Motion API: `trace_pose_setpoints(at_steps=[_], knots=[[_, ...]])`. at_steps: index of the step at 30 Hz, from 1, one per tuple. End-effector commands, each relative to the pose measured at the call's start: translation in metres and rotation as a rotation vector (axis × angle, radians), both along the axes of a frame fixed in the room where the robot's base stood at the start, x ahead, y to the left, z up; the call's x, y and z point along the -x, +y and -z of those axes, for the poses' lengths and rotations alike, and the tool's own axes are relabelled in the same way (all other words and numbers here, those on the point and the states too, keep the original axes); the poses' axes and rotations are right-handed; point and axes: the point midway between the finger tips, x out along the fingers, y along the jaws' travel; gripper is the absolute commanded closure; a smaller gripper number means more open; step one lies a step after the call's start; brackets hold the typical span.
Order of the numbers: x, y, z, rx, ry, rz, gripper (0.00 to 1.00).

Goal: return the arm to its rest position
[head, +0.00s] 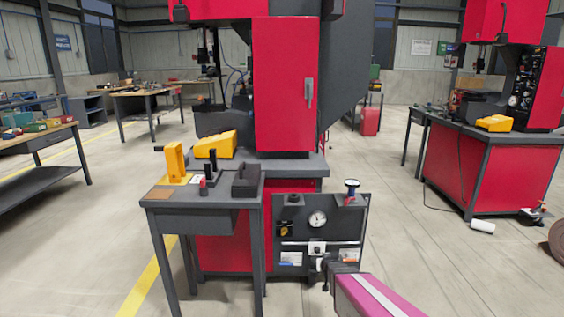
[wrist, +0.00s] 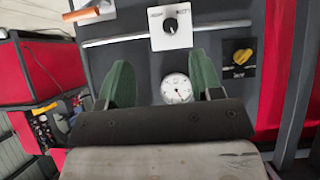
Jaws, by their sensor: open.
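My gripper (wrist: 160,70) shows in the wrist view with two green fingers spread apart. Nothing is between them, and they point at a dark control panel (wrist: 130,18). Behind the fingers I see a round white gauge (wrist: 176,89), a black knob on a white plate (wrist: 170,26) and a yellow switch (wrist: 241,57). In the head view the panel (head: 290,212) is on the front of the red machine, and my magenta arm (head: 372,296) reaches in from the bottom. I cannot make out the fingers there, nor tell how far they are from the panel.
A small dark table (head: 205,215) with yellow and black fixtures stands left of the panel. The red machine (head: 285,85) rises behind. A second red machine (head: 490,170) stands at the right. Floor between them (head: 400,220) is clear.

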Motion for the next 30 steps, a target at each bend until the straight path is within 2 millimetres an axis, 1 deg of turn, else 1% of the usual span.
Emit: trace_pose_setpoints(at_steps=[1,5,15,18,21,23,30], knots=[[0.017,0.0,-0.016,-0.001,0.067,0.004,0.4],[0.054,0.001,-0.039,-0.005,0.256,0.015,0.4],[0.17,0.008,-0.109,-0.023,0.724,0.024,0.4],[0.194,0.01,-0.125,-0.025,0.818,0.021,0.4],[0.21,0.011,-0.134,-0.028,0.878,0.02,0.4],[0.215,0.011,-0.137,-0.028,0.898,0.019,0.4],[0.217,0.011,-0.138,-0.029,0.911,0.019,0.4]])
